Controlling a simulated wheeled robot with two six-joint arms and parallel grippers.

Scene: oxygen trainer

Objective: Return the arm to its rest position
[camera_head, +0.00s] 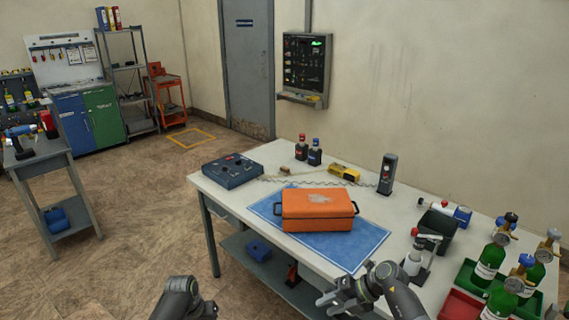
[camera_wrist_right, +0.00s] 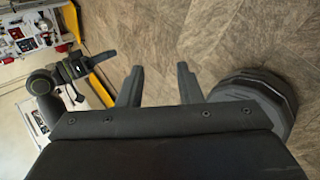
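My right gripper (camera_head: 332,297) is in front of the table's near edge in the head view, apart from the things on the table. In the right wrist view its two fingers (camera_wrist_right: 159,84) stand apart with nothing between them and bare floor beyond. Part of my left arm (camera_head: 182,300) shows at the bottom of the head view; its fingers do not show there. What looks like my left arm and gripper (camera_wrist_right: 78,68) shows at the left of the right wrist view, too small to tell its opening.
A grey side table (camera_head: 35,160) stands at left. The floor between is clear.

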